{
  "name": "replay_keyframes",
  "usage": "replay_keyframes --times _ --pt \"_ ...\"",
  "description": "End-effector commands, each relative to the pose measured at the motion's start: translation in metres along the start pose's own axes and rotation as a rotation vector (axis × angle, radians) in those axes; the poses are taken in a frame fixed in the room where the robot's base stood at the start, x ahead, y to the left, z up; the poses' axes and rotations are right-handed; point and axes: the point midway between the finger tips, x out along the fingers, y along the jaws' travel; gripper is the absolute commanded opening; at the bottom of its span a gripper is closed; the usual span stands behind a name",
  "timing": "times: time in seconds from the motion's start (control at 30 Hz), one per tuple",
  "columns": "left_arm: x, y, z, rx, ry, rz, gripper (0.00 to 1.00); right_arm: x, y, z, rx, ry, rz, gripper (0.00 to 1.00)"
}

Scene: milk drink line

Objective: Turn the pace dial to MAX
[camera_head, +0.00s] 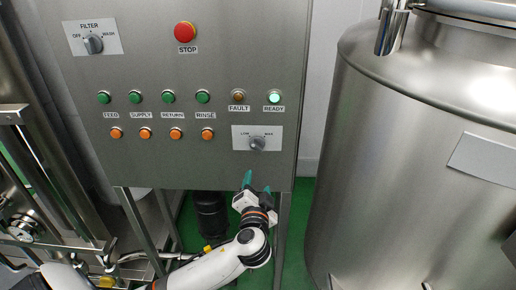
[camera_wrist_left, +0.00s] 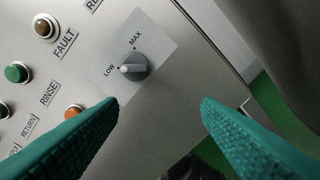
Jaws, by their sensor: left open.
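The pace dial (camera_head: 257,143) is a grey knob on a pale plate marked LOW and MAX, at the lower right of the steel control panel. In the left wrist view the dial (camera_wrist_left: 136,66) is large and clear, with its white pointer mark on the LOW side. My left gripper (camera_head: 258,183) is open and empty, with teal fingers, just below the dial near the panel's lower edge. In the left wrist view the fingers (camera_wrist_left: 160,108) stand wide apart, and the dial shows beyond them, apart from both. My right gripper is not in view.
The READY lamp (camera_head: 273,97) is lit above the dial. Orange buttons (camera_head: 208,134) and green buttons (camera_head: 203,97) are to its left. A red STOP button (camera_head: 185,32) and FILTER switch (camera_head: 93,44) sit higher. A large steel tank (camera_head: 400,170) stands at the right.

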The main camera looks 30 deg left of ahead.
Motion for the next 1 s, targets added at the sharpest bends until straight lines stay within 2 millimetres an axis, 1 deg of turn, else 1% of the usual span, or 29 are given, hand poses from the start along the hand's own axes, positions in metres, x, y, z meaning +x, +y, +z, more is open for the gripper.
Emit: replay_keyframes --times 0.03,0.1,0.17,0.23,0.37,0.5,0.7,0.8,1.0 --pt "-0.005 0.014 0.012 -0.018 -0.022 0.032 0.59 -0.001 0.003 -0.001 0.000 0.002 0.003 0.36" --pt "-0.007 0.026 0.021 -0.035 -0.038 0.059 0.59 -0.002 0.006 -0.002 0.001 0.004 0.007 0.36" --pt "-0.006 0.031 0.025 -0.041 -0.044 0.071 0.59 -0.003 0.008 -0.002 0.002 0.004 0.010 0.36" --pt "0.000 0.033 0.026 -0.041 -0.045 0.073 0.59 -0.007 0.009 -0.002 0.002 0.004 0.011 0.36" --pt "0.022 0.036 0.028 -0.039 -0.044 0.074 0.59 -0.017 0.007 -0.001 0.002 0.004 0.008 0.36" --pt "0.052 0.039 0.029 -0.038 -0.043 0.073 0.59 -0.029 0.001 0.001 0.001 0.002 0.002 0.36" --pt "0.088 0.040 0.030 -0.039 -0.043 0.071 0.59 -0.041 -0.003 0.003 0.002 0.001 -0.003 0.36" --pt "0.099 0.039 0.029 -0.040 -0.043 0.070 0.59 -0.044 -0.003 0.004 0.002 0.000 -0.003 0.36" --pt "0.109 0.038 0.028 -0.041 -0.043 0.069 0.59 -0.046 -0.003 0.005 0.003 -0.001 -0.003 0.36"
